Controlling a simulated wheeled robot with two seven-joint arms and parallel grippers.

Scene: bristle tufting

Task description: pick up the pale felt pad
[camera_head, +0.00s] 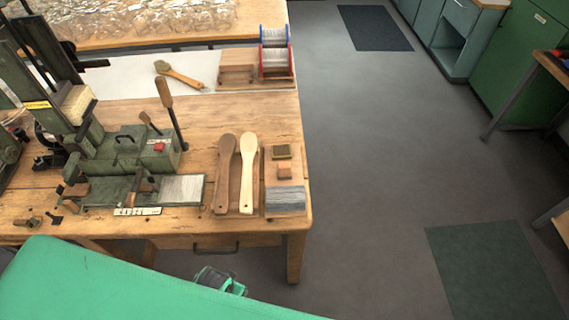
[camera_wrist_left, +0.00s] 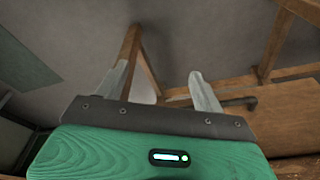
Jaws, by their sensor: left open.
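I cannot pick out the pale felt pad with certainty. A small pinkish-tan block (camera_head: 284,171) lies on the wooden board at the table's right end, between a dark olive-topped block (camera_head: 282,152) and a grey bristle-like patch (camera_head: 285,199). My left gripper (camera_wrist_left: 160,88) is open and empty in the left wrist view, its two pale fingers spread apart over the floor near a wooden table leg. In the head view, a green and dark part (camera_head: 220,281) that looks like my gripper sits low in front of the table, well away from the board. My right gripper does not show.
The wooden workbench (camera_head: 240,105) carries a green machine (camera_head: 125,150) with levers on its left. Two paddle-shaped brush bodies (camera_head: 248,165) lie beside the board. Wire spools (camera_head: 274,52) stand behind. The floor (camera_head: 370,180) to the right is open.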

